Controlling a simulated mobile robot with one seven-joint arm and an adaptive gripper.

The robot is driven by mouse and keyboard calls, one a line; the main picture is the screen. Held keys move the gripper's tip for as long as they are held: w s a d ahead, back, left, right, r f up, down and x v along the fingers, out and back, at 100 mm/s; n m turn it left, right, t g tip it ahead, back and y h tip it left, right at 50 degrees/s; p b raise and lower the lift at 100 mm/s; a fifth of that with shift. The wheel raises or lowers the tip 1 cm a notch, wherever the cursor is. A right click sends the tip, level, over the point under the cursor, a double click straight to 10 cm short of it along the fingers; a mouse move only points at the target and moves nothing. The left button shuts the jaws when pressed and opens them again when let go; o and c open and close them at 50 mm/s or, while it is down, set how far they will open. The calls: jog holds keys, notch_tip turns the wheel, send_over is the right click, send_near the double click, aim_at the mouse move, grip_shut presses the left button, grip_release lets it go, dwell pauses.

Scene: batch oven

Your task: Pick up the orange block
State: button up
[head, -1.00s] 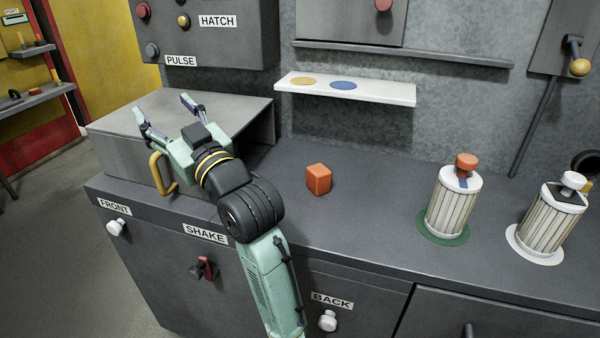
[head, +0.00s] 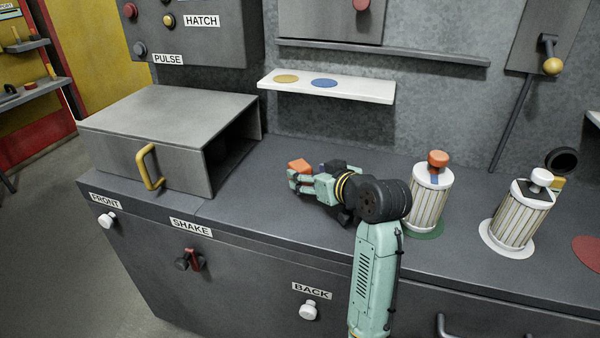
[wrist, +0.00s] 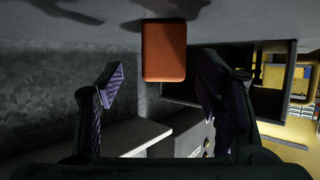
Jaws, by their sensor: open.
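The orange block (head: 299,165) sits on the dark counter, to the right of the open grey oven box, partly hidden behind my gripper. My gripper (head: 306,174) is low over the counter, pointing left, with its fingers close to the block. In the wrist view the orange block (wrist: 164,50) shows whole, in the upper middle. There, the spread fingers of my gripper (wrist: 162,74) stand to either side of the block's line, with gaps on both sides. The gripper is open and empty; I cannot tell whether the block is between the fingertips or just beyond them.
The oven box (head: 150,120) with a yellow handle (head: 148,167) stands to the left. A white shelf (head: 370,93) is on the wall behind. An orange-topped canister (head: 428,205) stands close behind my arm; a white-topped canister (head: 517,220) is farther right.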

aim_at(306, 172)
jog(key=x, duration=0.2)
jog(key=p+x, duration=0.1)
jog(key=shift+w+a, duration=0.2)
jog(key=shift+a, duration=0.2)
jog(key=shift+w+a+f, duration=0.2)
jog(key=shift+w+f, duration=0.1)
jog(key=shift+w, duration=0.15)
jog(key=shift+c, duration=0.4)
jog(key=c, duration=1.3)
jog(key=shift+o, duration=0.2)
jog(key=shift+r, duration=0.1)
